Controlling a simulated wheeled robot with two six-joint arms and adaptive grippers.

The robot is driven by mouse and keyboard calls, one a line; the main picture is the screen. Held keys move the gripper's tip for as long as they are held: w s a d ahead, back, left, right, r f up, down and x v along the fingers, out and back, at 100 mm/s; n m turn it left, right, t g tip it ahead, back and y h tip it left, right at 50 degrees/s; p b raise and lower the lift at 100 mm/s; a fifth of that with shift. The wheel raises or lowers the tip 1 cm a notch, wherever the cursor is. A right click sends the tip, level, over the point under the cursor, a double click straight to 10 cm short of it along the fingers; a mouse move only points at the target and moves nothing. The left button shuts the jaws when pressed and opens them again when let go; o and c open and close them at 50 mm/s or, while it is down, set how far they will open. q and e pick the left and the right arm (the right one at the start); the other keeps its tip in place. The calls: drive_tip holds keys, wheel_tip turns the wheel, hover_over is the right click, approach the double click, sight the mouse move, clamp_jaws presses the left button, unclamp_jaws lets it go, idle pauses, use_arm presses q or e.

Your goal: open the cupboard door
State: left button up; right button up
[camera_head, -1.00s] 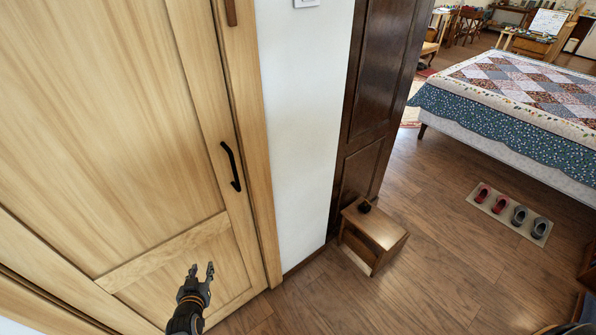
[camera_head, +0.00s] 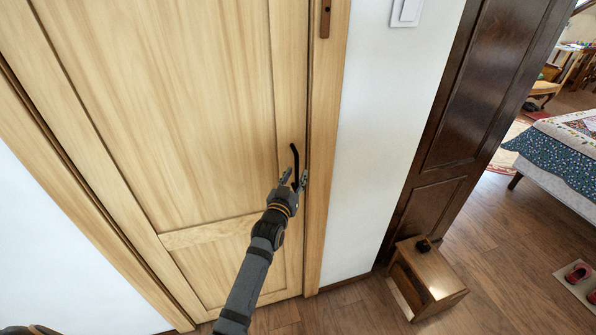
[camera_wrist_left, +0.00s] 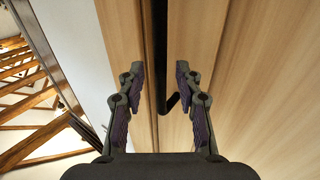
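The cupboard door (camera_head: 190,90) is light wood and stands shut in its frame, filling the left half of the head view. Its black bar handle (camera_head: 294,158) is upright near the door's right edge. My left gripper (camera_head: 294,180) is at the handle's lower end, with its arm rising from the bottom of the view. In the left wrist view the open fingers (camera_wrist_left: 160,82) stand one on each side of the handle (camera_wrist_left: 160,45), with gaps on both sides. The handle's bent lower end shows there too. My right gripper is not in view.
A white wall with a light switch (camera_head: 406,12) is right of the door frame. Beyond it stand a tall dark wood panel (camera_head: 470,110) and a small wooden box-like stand (camera_head: 432,275) on the floor. A bed (camera_head: 562,150) is far right.

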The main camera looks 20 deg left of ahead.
use_arm(q)
drive_tip(key=shift+w+a, duration=0.1)
drive_tip(key=shift+w, duration=1)
clamp_jaws()
